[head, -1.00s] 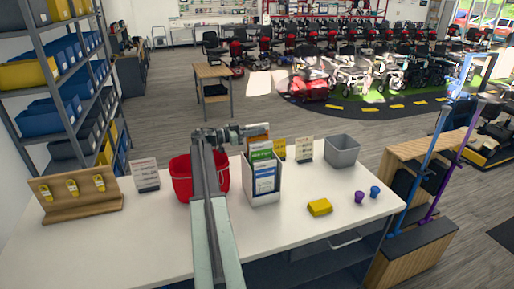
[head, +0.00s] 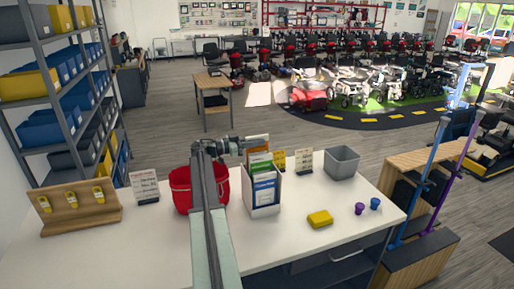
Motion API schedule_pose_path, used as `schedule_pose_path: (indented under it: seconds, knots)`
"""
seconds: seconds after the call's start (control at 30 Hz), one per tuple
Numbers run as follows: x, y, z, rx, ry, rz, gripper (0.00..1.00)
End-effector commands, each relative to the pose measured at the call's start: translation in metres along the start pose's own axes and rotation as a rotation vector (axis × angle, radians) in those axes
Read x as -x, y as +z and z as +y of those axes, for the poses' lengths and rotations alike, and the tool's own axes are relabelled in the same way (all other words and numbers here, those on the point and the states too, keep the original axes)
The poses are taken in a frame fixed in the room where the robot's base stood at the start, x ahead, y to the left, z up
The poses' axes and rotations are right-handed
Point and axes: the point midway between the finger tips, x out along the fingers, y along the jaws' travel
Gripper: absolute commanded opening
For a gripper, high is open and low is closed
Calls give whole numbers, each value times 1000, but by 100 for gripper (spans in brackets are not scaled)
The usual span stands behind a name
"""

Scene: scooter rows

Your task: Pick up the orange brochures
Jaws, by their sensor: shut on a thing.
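A brochure holder (head: 262,205) with white sides stands on the white counter, with green, white and blue brochures (head: 263,180) in its tiers. The orange brochures (head: 257,141) show as a small orange-brown and pale patch at the top back of the holder. My gripper (head: 246,144) reaches in from the left at that height and is shut on the orange brochures. Its fingertips are small and partly merge with the brochures. I cannot tell whether their lower edge is clear of the holder.
On the white counter (head: 120,245) stand a red bucket (head: 182,190) behind my arm, a grey bin (head: 342,163), a yellow block (head: 320,218), two small cups (head: 360,208), sign cards (head: 145,187) and a wooden display (head: 80,215). The front left counter is clear.

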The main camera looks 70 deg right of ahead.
Motion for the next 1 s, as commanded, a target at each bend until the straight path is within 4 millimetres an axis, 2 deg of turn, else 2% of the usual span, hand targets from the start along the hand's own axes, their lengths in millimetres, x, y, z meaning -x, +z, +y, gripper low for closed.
schedule_pose_path:
  seconds: [0.43,0.53,0.77,1.0]
  knots:
    - [0,-89,0,0,0,0,0]
    - [0,-98,0,0,0,0,0]
    - [0,-100,0,0,0,0,0]
    - [0,-132,0,0,0,0,0]
